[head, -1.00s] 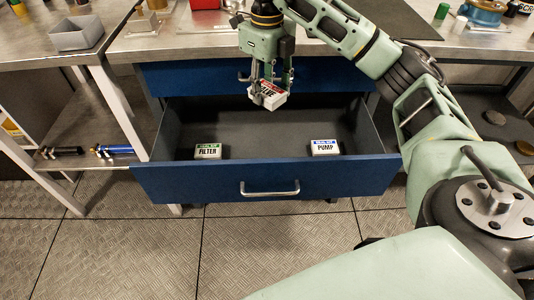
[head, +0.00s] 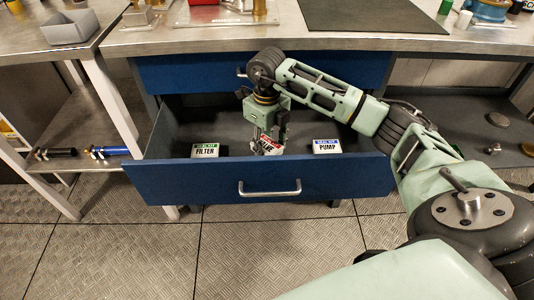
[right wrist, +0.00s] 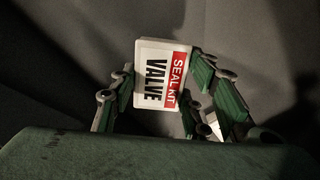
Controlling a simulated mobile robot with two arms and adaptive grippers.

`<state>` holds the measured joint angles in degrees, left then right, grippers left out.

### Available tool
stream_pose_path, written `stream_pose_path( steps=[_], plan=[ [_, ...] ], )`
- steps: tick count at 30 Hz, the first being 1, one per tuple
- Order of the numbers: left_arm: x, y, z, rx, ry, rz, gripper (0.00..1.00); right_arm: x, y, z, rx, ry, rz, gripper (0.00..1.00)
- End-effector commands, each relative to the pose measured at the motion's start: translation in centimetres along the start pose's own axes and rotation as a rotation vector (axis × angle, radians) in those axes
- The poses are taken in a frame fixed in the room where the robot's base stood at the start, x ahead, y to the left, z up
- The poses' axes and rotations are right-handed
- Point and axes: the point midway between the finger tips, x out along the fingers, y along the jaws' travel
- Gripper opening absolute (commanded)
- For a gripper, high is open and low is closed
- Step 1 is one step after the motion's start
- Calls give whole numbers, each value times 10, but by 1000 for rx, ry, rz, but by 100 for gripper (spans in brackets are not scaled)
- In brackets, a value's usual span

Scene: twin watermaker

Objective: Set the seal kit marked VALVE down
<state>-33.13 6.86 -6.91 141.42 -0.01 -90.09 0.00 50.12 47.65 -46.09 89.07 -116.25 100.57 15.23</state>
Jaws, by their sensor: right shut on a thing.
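The seal kit marked VALVE (head: 269,147) is a white box with a red band. In the head view it is inside the open blue drawer (head: 200,182), between the other two kits and slightly tilted. My right gripper (head: 267,142) is shut on it, reaching down into the drawer. The right wrist view shows the VALVE kit (right wrist: 161,75) between the fingers, its label facing the camera. Whether it touches the drawer floor I cannot tell. My left gripper is not in view.
The FILTER kit (head: 205,150) with a green band stands at the drawer's left. The PUMP kit (head: 327,146) with a blue band stands at its right. Free drawer floor lies around the VALVE kit. A grey tray (head: 68,31) is on the left bench.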

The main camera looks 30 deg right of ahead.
Motion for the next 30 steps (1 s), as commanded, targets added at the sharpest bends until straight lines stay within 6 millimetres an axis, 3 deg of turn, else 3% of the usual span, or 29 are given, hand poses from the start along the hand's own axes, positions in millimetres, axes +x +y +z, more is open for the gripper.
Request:
stream_pose_path(
  steps=[9, 20, 21, 27, 30],
  plan=[
    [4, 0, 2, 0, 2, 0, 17, 40, 0, -1, 0, 2, 0, 16],
    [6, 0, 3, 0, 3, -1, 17, 44, 0, 0, 0, 1, -1, 16],
    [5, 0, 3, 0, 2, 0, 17, 44, 0, 0, 0, 1, -1, 45],
    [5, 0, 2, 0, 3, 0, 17, 44, 0, 0, 0, 1, -1, 62],
    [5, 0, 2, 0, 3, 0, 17, 44, 0, 0, 0, 1, -1, 62]
  ],
)
